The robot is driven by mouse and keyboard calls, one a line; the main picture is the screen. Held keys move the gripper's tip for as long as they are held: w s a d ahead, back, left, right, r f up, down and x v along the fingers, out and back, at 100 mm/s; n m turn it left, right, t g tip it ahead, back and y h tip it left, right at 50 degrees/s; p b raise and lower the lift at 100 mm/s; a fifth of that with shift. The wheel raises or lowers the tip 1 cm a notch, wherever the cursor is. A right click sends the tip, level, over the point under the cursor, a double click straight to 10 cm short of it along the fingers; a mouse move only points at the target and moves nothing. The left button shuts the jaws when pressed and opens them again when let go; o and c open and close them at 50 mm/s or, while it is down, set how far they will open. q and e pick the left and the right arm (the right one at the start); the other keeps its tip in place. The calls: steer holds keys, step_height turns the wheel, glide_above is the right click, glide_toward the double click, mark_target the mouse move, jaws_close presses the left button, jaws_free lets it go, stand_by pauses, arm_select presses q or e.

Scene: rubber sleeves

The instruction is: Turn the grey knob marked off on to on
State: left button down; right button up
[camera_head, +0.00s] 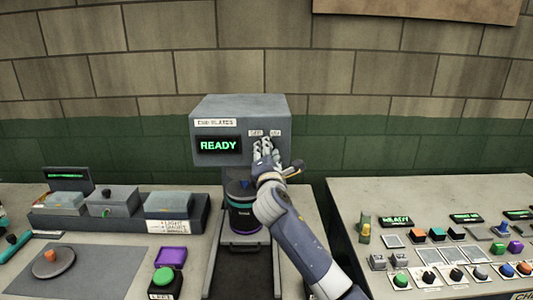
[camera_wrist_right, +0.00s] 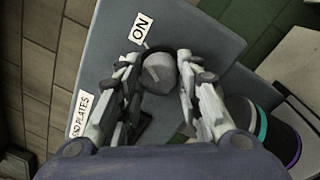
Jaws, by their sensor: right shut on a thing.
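The grey knob (camera_wrist_right: 158,72) is round and sits on the front of a grey machine (camera_head: 240,108), which also shows in the right wrist view (camera_wrist_right: 185,25). My right gripper (camera_wrist_right: 160,85) has its fingers on both sides of the knob and is shut on it. In the head view my right gripper (camera_head: 265,148) covers the knob, just below two small white labels. The ON label (camera_wrist_right: 142,27) is beside the knob in the wrist view. A pale mark shows on the knob's face; I cannot tell which label it points to. My left gripper is not in view.
A lit READY display (camera_head: 219,146) is left of my right gripper. A dark canister (camera_head: 243,218) with teal and purple bands stands under the machine's head. A green button (camera_head: 164,275) is at front left. A table with several buttons (camera_head: 345,190) is to the right.

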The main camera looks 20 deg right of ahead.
steer(key=o, duration=1.1)
steer(key=shift+d, duration=0.1)
steer(key=shift+c, duration=0.2)
steer(key=v, duration=1.2)
